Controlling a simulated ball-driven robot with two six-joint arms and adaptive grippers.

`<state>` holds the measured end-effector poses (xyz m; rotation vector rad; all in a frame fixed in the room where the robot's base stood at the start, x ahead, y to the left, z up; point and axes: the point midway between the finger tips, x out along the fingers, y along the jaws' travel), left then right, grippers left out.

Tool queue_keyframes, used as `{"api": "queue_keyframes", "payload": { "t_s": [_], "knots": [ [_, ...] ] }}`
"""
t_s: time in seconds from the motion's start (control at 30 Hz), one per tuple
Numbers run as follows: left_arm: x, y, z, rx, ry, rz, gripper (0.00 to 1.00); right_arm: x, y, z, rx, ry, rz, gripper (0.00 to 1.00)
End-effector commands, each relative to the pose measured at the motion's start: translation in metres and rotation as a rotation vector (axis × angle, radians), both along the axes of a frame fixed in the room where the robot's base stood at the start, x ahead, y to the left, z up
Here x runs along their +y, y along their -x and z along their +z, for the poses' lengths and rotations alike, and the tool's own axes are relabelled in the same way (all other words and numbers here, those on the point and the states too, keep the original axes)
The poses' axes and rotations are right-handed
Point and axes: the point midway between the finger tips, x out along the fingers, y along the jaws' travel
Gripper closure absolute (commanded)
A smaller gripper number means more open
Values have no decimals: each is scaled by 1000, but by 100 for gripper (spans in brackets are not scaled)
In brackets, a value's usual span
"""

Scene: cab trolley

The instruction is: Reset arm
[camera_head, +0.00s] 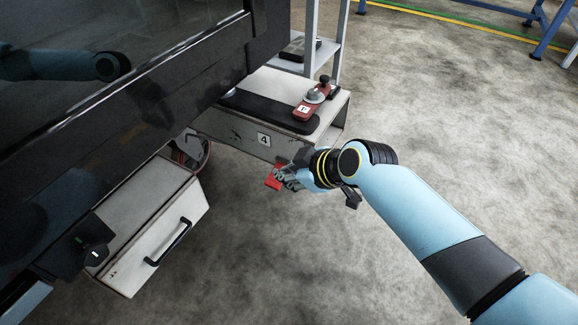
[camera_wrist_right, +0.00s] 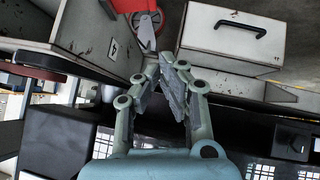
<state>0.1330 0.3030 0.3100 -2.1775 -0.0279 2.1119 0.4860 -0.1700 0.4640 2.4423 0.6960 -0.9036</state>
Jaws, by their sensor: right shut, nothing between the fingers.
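My right arm comes in from the lower right in the head view. Its right gripper (camera_head: 284,181) is in front of the drawer marked 4 (camera_head: 228,129), over the floor. The fingers are shut and empty; they also show in the right wrist view (camera_wrist_right: 172,62), close together with nothing between them. A small red part (camera_head: 274,178) shows at the gripper's tip. I cannot tell if the gripper touches the drawer. My left gripper is not in view.
A red device with a knob (camera_head: 311,101) lies on a black pad on the drawer marked 4. A white drawer with a black handle (camera_head: 152,228) stands out at lower left, below a dark glossy panel (camera_head: 110,60). Blue table legs (camera_head: 545,35) stand at far right. The concrete floor (camera_head: 440,110) is clear.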

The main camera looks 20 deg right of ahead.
Motion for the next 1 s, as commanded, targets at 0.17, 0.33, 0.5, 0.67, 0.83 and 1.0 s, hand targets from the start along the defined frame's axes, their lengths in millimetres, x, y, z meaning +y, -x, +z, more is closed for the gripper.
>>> {"api": "queue_keyframes", "payload": {
  "t_s": [0.17, 0.33, 0.5, 0.67, 0.83, 1.0],
  "knots": [
    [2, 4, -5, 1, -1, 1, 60, -1, 3, 3, -1, -1, 0, 100],
    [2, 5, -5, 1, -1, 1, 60, -1, 3, 3, 0, 0, 0, 100],
    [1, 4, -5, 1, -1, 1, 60, -1, 3, 3, 0, 1, 1, 100],
    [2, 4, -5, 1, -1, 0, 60, -1, 5, 2, 3, 0, 1, 100],
    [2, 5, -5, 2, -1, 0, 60, -10, 50, -31, 81, 20, 5, 100],
    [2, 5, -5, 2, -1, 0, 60, -42, 159, -96, 302, 95, -25, 100]
  ]
}}
